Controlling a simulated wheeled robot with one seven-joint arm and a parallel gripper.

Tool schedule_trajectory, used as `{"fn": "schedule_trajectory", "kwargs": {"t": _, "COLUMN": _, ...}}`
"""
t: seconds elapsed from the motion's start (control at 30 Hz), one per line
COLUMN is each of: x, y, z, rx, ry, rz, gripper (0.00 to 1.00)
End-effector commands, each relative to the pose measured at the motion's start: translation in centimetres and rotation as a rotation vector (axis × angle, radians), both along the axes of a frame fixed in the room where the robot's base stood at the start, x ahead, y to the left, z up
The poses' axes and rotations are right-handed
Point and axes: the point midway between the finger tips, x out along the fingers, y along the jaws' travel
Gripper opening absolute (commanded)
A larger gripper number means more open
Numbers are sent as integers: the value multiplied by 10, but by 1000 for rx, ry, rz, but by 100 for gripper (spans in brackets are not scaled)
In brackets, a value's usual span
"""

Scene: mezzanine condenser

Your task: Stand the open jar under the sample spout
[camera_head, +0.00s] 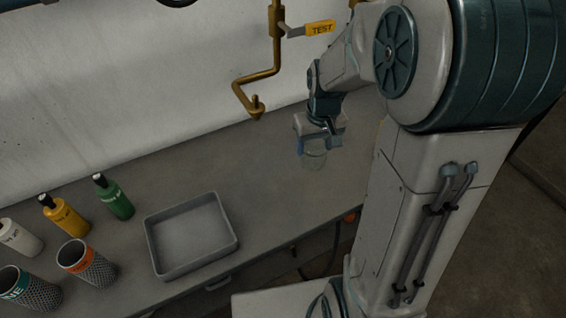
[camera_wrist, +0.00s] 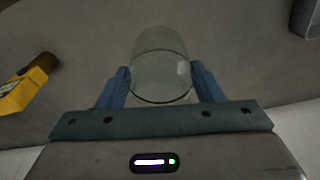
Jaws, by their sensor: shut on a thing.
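A clear, open glass jar (camera_head: 314,160) is held by my gripper (camera_head: 321,141) over the bench, to the right of the spout. I cannot tell whether its base touches the bench. In the wrist view the jar (camera_wrist: 162,62) sits between the two blue fingers of my gripper (camera_wrist: 164,84), which are shut on it. The brass sample spout (camera_head: 257,103) comes down the wall and ends in a downward tip above the bench. A yellow tag reading TEST (camera_head: 320,28) is on its handle.
A grey tray (camera_head: 190,236) lies on the bench (camera_head: 255,165) left of the jar. Green (camera_head: 114,197), yellow (camera_head: 64,216) and white (camera_head: 20,238) bottles and two mesh-sided cups (camera_head: 86,263) stand further left. The bench below the spout is clear.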

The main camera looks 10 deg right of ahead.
Motion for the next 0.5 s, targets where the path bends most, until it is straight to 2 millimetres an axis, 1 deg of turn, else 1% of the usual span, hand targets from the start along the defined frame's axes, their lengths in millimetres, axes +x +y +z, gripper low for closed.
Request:
{"fn": "schedule_trajectory", "kwargs": {"t": 0.03, "x": 2, "y": 12, "z": -6, "rx": 0, "ry": 5, "rz": 8, "gripper": 34}}
{"fn": "schedule_trajectory", "kwargs": {"t": 0.3, "x": 21, "y": 71, "z": -43, "rx": 0, "ry": 6, "rz": 10, "gripper": 34}}
{"fn": "schedule_trajectory", "kwargs": {"t": 0.4, "x": 26, "y": 86, "z": -52, "rx": 1, "ry": 4, "rz": 8, "gripper": 34}}
{"fn": "schedule_trajectory", "kwargs": {"t": 0.5, "x": 30, "y": 95, "z": -58, "rx": 0, "ry": 1, "rz": 6, "gripper": 34}}
